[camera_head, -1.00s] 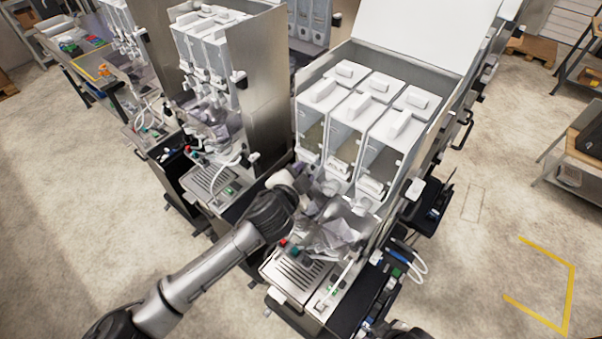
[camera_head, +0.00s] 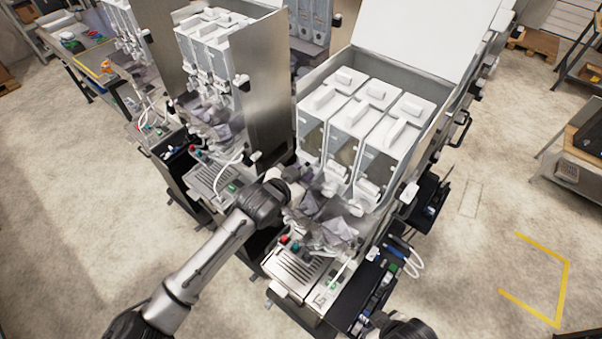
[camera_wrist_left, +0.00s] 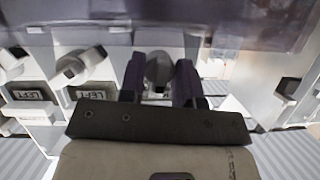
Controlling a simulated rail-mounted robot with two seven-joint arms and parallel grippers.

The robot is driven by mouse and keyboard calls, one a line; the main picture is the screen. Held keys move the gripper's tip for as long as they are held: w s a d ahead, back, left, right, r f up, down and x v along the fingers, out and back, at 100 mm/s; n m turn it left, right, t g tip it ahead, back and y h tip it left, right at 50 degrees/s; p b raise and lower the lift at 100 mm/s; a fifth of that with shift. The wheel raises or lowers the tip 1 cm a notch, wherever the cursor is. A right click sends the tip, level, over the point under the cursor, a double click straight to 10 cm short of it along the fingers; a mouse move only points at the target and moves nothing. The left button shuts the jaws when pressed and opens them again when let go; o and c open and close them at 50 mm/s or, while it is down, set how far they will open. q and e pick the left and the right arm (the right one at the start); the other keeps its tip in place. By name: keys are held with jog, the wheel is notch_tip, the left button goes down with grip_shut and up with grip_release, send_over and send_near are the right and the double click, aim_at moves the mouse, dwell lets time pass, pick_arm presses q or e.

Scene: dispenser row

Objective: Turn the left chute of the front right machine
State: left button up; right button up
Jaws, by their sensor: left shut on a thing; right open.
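The front right machine (camera_head: 342,66) has several white canisters (camera_head: 347,118) with chutes low on their fronts. My left arm reaches in from the lower left, and its dark wrist is at the left canister's front. In the head view the wrist hides the fingers and the held chute.
Crumpled clear plastic (camera_head: 328,234) hangs below the canisters, above a slotted drip tray (camera_head: 293,270). A second machine (camera_head: 250,85) stands close on the left, with a narrow gap between. A black side tray (camera_head: 372,290) is at right. Open floor lies in front.

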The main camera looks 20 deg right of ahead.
pick_arm(q)
jog(key=shift+n+g, duration=0.3)
jog(key=shift+n, duration=0.1)
dwell(0.4)
jog(key=o, duration=0.6)
jog(key=b+v, duration=0.3)
jog(key=v, duration=1)
jog(key=shift+s+a+b, duration=0.1)
jog(key=shift+a+b, duration=0.3)
jog(key=shift+a, duration=0.05)
